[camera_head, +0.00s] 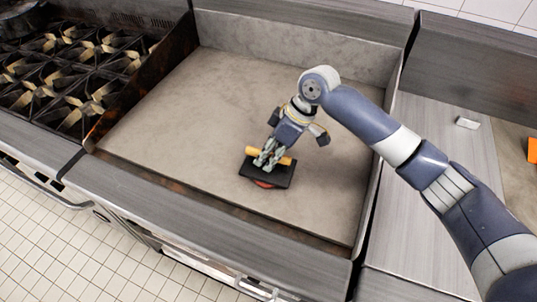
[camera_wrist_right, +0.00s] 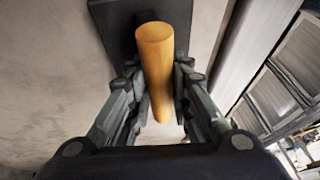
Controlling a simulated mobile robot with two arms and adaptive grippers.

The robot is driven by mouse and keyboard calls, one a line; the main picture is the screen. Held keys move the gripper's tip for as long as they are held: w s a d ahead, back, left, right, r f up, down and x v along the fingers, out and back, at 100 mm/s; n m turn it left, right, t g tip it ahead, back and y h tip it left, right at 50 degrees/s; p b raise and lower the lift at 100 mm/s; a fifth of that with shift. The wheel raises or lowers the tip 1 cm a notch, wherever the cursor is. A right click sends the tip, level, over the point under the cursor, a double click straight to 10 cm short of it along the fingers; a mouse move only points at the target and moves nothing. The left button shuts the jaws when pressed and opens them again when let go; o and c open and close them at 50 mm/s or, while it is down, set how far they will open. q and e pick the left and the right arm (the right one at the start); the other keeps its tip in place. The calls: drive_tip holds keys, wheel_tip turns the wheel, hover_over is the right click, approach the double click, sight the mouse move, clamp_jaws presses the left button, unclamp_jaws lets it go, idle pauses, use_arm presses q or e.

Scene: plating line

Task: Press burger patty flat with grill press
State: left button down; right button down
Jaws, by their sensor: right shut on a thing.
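The grill press is a black rectangular plate (camera_head: 284,178) with a yellow-orange wooden handle (camera_head: 252,150). My right gripper (camera_head: 268,160) is shut on the handle, and the plate sits low over the griddle. The handle (camera_wrist_right: 155,60) also shows between the fingers in the right wrist view, with the black plate (camera_wrist_right: 112,22) behind it. The patty (camera_head: 264,185) shows only as a thin red edge under the front of the plate; the rest of it is hidden. I cannot tell how flat it is. My left gripper is not in view.
The griddle surface (camera_head: 190,110) is otherwise bare, with raised walls at the back and sides. A stove with several burners (camera_head: 75,60) stands to the left. A small white object (camera_head: 467,123) lies on the right counter, and an orange object (camera_head: 532,150) is at the right edge.

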drive_tip(key=shift+f, duration=0.45)
idle(1.1)
drive_tip(key=shift+s+d+f, duration=0.1)
drive_tip(key=shift+s+f, duration=0.1)
drive_tip(key=shift+f, duration=0.25)
idle(2.2)
drive_tip(key=shift+w+r+p, duration=0.2)
drive_tip(key=shift+r+p, duration=0.75)
drive_tip(key=shift+r, duration=0.2)
wheel_tip(320, 180, up, 7)
drive_tip(key=p, duration=0.7)
drive_tip(key=shift+r, duration=0.2)
